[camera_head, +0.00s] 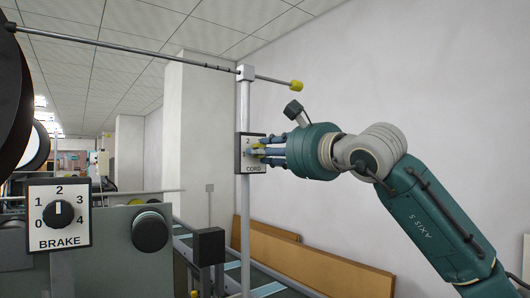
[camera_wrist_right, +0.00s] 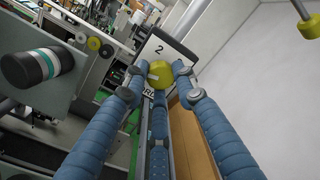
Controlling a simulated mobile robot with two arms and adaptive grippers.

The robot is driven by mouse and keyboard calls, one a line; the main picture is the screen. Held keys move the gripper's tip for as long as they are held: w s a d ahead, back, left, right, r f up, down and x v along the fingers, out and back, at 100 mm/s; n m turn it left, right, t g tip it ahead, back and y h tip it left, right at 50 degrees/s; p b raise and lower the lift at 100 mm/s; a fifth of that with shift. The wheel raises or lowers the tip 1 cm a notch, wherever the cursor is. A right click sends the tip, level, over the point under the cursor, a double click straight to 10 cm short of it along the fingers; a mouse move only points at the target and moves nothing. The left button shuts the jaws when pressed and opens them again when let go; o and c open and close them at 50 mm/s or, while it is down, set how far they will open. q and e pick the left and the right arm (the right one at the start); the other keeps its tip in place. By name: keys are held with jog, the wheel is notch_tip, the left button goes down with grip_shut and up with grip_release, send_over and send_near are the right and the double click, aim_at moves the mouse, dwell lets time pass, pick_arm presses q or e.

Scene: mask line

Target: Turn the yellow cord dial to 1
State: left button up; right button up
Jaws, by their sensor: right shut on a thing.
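The yellow cord dial (camera_wrist_right: 159,72) sits on a white plate (camera_wrist_right: 184,47) with a "2" at its top; the rest of the lettering is mostly hidden. In the head view the cord plate (camera_head: 241,164) is fixed to a thin upright post. My right gripper (camera_head: 262,150) reaches it from the right with blue fingers. In the wrist view the fingers are shut on the yellow dial, one on each side and one below. A pale mark shows on the dial's left, but the number it points to is hard to tell. My left gripper is out of view.
A brake dial (camera_head: 59,214) with a black knob is at the left. A black round knob (camera_head: 150,231) stands beside it. A horizontal rod with a yellow tip (camera_head: 296,85) runs above the cord plate. Brown boards (camera_head: 320,268) lean on the wall. Free room lies right of the post.

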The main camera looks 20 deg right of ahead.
jog(key=shift+f, duration=0.15)
jog(key=o, duration=1.2)
jog(key=shift+c, duration=0.2)
jog(key=shift+d, duration=0.1)
jog(key=v, duration=1.2)
